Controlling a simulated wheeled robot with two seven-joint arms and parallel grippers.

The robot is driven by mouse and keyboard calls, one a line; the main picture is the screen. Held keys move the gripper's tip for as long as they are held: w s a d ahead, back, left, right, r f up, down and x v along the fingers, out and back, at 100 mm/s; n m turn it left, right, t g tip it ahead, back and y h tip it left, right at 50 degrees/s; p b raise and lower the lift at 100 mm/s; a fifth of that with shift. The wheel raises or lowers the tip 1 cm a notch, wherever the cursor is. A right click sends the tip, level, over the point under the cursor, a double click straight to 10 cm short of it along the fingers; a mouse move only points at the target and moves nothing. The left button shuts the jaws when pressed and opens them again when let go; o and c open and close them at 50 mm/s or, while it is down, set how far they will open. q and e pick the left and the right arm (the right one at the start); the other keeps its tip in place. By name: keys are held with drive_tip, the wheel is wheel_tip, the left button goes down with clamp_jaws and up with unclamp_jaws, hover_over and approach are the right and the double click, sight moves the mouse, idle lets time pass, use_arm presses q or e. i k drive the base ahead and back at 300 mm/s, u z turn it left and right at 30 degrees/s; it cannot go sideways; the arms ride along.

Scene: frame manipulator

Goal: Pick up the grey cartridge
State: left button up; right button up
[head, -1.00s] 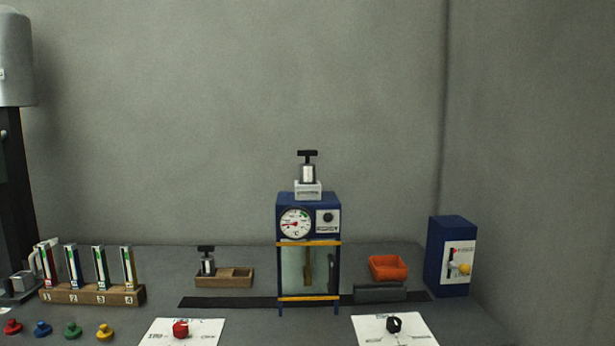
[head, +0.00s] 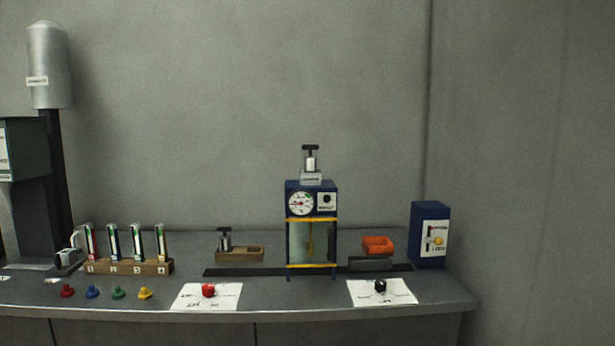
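No single item is clearly marked as the grey cartridge. A silver-grey cylinder with a black T-shaped handle (head: 311,164) stands upright on top of the blue gauge machine (head: 295,184). A similar dark-handled piece (head: 225,242) stands upright in the left part of a wooden tray (head: 240,257) on the bench. Both are small in the head view, and nothing touches them from my side. Neither of my grippers shows in the head view.
The grey bench (head: 330,303) holds a wooden rack (head: 130,268) of several coloured cartridges, coloured knobs in front, two white sheets (head: 228,303) with a red and a black piece, an orange bin (head: 378,244) and a blue box (head: 428,210). A tall dark machine stands left.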

sight(310, 161)
drive_tip(key=z, duration=0.35)
drive_tip(key=k, duration=0.3)
drive_tip(key=u, duration=1.8)
drive_tip(key=i, duration=1.95)
drive_tip(key=z, duration=0.65)
